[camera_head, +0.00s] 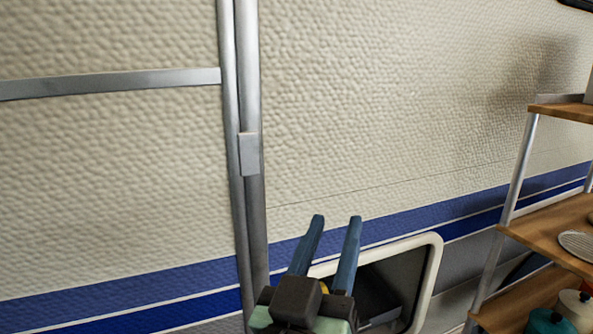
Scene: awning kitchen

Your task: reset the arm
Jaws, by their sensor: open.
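My gripper (338,220) shows at the bottom of the head view, a little right of the middle. Its two blue fingers point up and stand apart with nothing between them. Behind it is a textured cream wall (380,110) with blue stripes. No part of the arm beyond the dark gripper body and its pale green base shows.
A grey metal post (252,215) stands left of my gripper, with a horizontal bar (110,83) joining it. A white-framed opening (433,262) lies behind the gripper at the right. A wooden shelf rack (545,228) with items stands at the right edge.

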